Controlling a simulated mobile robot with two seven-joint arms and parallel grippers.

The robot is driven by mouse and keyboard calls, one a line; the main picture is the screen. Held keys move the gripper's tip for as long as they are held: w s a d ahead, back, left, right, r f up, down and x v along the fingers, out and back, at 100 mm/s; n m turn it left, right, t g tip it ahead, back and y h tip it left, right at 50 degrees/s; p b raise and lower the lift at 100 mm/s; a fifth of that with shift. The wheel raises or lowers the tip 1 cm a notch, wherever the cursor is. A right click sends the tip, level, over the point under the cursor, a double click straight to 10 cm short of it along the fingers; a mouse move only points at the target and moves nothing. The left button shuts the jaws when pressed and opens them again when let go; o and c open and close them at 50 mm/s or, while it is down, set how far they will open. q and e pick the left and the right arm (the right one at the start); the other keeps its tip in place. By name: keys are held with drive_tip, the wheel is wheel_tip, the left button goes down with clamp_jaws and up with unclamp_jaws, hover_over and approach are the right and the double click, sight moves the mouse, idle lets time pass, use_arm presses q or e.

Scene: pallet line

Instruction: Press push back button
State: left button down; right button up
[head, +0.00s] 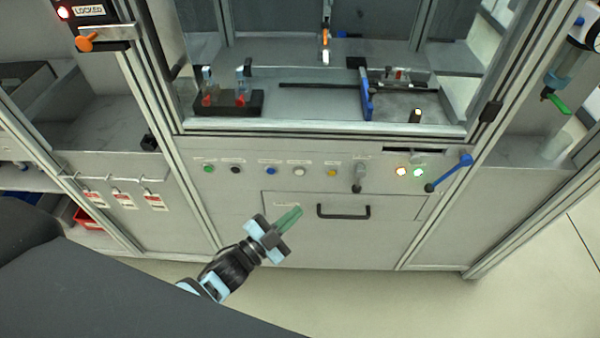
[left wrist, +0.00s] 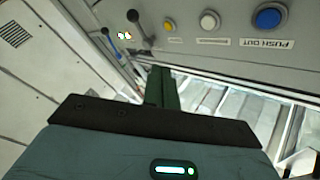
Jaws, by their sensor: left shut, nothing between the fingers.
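A row of buttons runs along the grey panel: green (head: 208,168), black (head: 235,170), blue (head: 271,170), white (head: 299,171) and yellow (head: 332,173). In the left wrist view, upside down, the blue button (left wrist: 268,17) has a label reading PUSH OUT. The white button (left wrist: 210,20) beside it has a label I cannot read, and the yellow one (left wrist: 170,25) is further left. I cannot read a push back label. My left gripper (head: 290,217) is shut and empty, below the row and apart from the buttons. Its green fingers (left wrist: 160,86) show in the wrist view. My right gripper is not in view.
A black drawer handle (head: 343,212) is on the front below the buttons. A grey lever (head: 359,177), two lit lamps (head: 401,171) and a blue-handled lever (head: 450,173) sit to the right. Red tags (head: 124,200) hang at left. The floor is clear.

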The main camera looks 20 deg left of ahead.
sight(299, 171)
use_arm(q)
drive_tip(key=shift+w, duration=0.1)
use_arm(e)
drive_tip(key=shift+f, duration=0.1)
